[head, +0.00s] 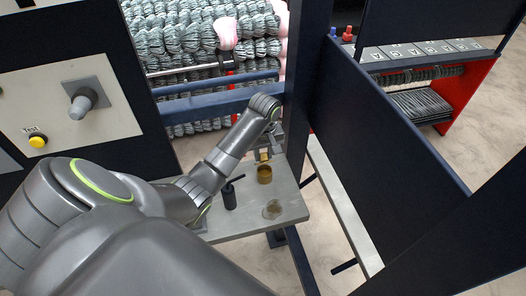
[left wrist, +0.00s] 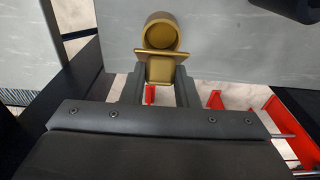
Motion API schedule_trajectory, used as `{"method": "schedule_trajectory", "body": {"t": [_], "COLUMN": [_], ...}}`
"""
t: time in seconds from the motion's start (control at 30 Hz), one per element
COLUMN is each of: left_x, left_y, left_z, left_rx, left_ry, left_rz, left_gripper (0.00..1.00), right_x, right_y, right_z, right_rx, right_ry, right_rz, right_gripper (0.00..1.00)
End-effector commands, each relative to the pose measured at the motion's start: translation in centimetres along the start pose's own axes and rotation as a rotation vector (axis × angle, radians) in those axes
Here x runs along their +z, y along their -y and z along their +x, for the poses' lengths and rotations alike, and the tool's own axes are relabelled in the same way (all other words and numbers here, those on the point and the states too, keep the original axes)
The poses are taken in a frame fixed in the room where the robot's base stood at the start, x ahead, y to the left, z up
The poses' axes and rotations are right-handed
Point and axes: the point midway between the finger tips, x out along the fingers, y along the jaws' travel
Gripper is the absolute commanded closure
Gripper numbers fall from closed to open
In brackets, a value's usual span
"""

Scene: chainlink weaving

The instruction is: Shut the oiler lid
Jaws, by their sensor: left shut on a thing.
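The oiler is a small brass cup (head: 264,174) on the grey shelf. Its round open mouth (left wrist: 162,35) shows in the left wrist view. The brass lid (head: 264,155) stands up at the cup's far side, apart from the mouth, so the oiler is open. In the left wrist view the lid (left wrist: 160,70) is a flat-edged brass piece just below the cup. My left gripper (head: 267,147) reaches over the shelf to the lid, and its two fingers (left wrist: 159,84) are shut on it. My right gripper is in neither view.
A black oil can (head: 229,196) with a thin spout stands left of the oiler. A round brownish patch (head: 271,209) lies nearer on the grey shelf (head: 290,196). A dark post (head: 304,80) rises to the right. Blue rails (head: 220,103) run behind.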

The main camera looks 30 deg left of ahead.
Motion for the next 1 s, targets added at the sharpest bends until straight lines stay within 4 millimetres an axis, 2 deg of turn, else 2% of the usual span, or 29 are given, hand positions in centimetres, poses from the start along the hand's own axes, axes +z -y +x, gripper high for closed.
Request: {"method": "schedule_trajectory", "body": {"t": [0.47,1.0], "left_x": [2.8,4.7], "left_y": [-0.1,0.0], "left_z": [1.1,3.2], "left_rx": [0.004,0.003], "left_ry": [-0.383,-0.802], "left_rz": [-0.001,-0.001], "left_gripper": [0.96,0.96], "right_x": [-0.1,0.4], "right_y": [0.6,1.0], "right_z": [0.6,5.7], "right_rx": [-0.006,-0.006], "right_ry": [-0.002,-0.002], "right_rz": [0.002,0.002], "right_gripper": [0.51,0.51]}}
